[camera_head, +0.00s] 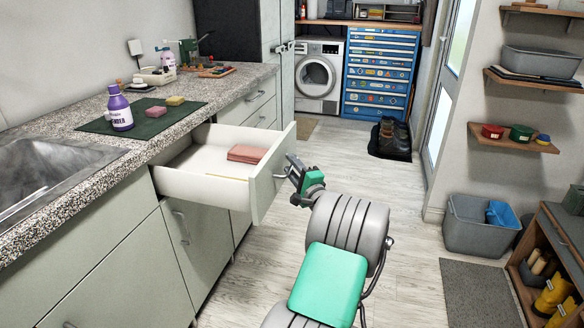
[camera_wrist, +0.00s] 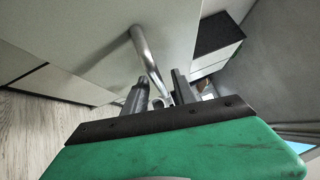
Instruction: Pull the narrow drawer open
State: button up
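A white drawer (camera_head: 205,188) stands pulled out from the counter in the head view, its pale front panel (camera_head: 273,172) facing right. It holds a pink folded stack (camera_head: 247,154) and a thin yellowish stick. My gripper (camera_head: 293,173) is at the outer face of this front. In the wrist view, a metal bar handle (camera_wrist: 147,58) on a pale panel runs down between the two fingers of my gripper (camera_wrist: 160,82). The fingers stand apart, with small gaps seeming to show beside the bar. Whether either finger touches the bar is not clear.
Another shut drawer (camera_head: 246,104) is farther along the counter. Below the open drawer is a cabinet door (camera_head: 192,240). A purple bottle (camera_head: 120,108) stands on the dark mat on the counter. The floor (camera_head: 345,160) to the right of the drawer is clear.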

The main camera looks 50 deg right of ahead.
jog(key=v, duration=0.7)
jog(key=shift+s+p, duration=0.35)
jog(key=shift+p, duration=0.05)
jog(key=shift+a, duration=0.15)
